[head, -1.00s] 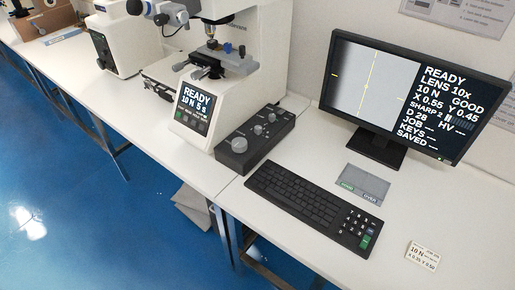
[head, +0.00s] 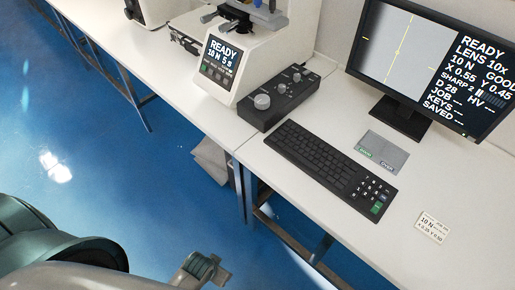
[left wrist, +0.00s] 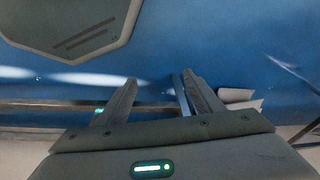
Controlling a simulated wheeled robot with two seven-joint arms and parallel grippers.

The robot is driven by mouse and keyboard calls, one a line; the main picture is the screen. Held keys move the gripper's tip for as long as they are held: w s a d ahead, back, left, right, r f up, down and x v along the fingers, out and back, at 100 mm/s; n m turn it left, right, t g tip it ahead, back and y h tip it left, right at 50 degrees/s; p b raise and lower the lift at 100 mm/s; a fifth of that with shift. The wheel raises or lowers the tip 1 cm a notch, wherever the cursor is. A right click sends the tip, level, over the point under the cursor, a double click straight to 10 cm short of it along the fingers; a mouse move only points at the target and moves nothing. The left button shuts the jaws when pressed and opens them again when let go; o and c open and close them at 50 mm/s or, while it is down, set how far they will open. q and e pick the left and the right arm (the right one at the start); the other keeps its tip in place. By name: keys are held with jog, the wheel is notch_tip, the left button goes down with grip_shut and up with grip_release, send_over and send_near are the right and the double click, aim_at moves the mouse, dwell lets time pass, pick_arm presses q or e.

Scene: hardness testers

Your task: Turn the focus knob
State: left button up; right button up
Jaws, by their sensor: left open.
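The dark control box (head: 285,107) lies on the bench beside the white tester (head: 240,55). It carries a large grey knob (head: 262,101) at its near end and smaller knobs (head: 281,87) behind it. I cannot read which one is the focus knob. My left gripper (head: 205,268) is low at the bottom of the head view, out over the blue floor, well apart from the box. In the left wrist view (left wrist: 157,86) its two fingers are spread with nothing between them. My right gripper is in neither view.
A keyboard (head: 318,160) lies right of the box. A grey pad (head: 383,151) and a small card (head: 432,227) are farther right. The monitor (head: 420,60) stands behind and shows "SHARP 2". The bench's front edge lies between my left gripper and the box.

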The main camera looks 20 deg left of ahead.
pick_arm(q)
jog(key=w+a+r+m+t+y, duration=0.1)
jog(key=w+r, duration=0.2)
jog(key=r, duration=0.4)
jog(key=w+a+r+m+t, duration=0.1)
jog(key=w+r, duration=0.1)
jog(key=r, duration=0.5)
jog(key=w+a+r+m+t+y, duration=0.2)
jog(key=w+r+m, duration=0.3)
jog(key=w, duration=0.1)
jog(key=w+a+r+m+t+y, duration=0.25)
jog(key=w+r+m, duration=0.2)
jog(key=w, duration=0.25)
jog(key=w+d+r+m+t+h, duration=0.1)
jog(key=w+d+r+m+t, duration=0.3)
jog(key=w+m, duration=0.3)
jog(key=w+d+r+m+t+h, duration=0.1)
jog(key=w+d+r+m+t, duration=0.3)
jog(key=m, duration=0.9)
jog(key=w+r, duration=0.2)
jog(key=w, duration=0.1)
jog(key=shift+w+d+t, duration=0.25)
jog(key=shift+w+t, duration=0.1)
